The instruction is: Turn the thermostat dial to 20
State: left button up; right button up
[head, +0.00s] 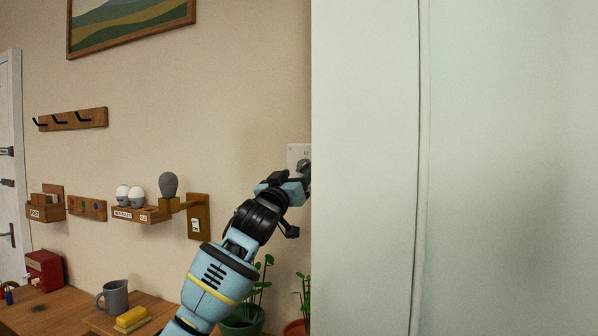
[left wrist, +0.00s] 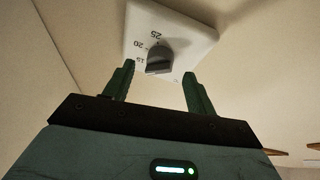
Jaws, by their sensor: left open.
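The thermostat is a white plate on the wall; in the head view its upper part (head: 296,149) shows past my gripper, and it also shows in the left wrist view (left wrist: 190,32). Its dark grey dial (left wrist: 159,55) stands out from the plate. The printed 15, 20 and 25 run along one side of the dial; I cannot tell which mark it points to. My left gripper (left wrist: 159,70) is open, its two green fingers on either side of the dial; contact cannot be seen. In the head view the left gripper (head: 299,181) is at the plate's lower part. My right gripper is out of view.
A large pale green surface (head: 370,170) fills the right of the head view and cuts off the thermostat's right side. A light switch (head: 196,226) and a small shelf (head: 140,214) are left of my arm. Potted plants (head: 240,322), a mug (head: 114,297) and a yellow block (head: 131,318) stand below.

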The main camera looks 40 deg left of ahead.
aim_at(303, 167)
pick_arm(q)
jog(key=shift+x, duration=1.4)
jog(key=c, duration=1)
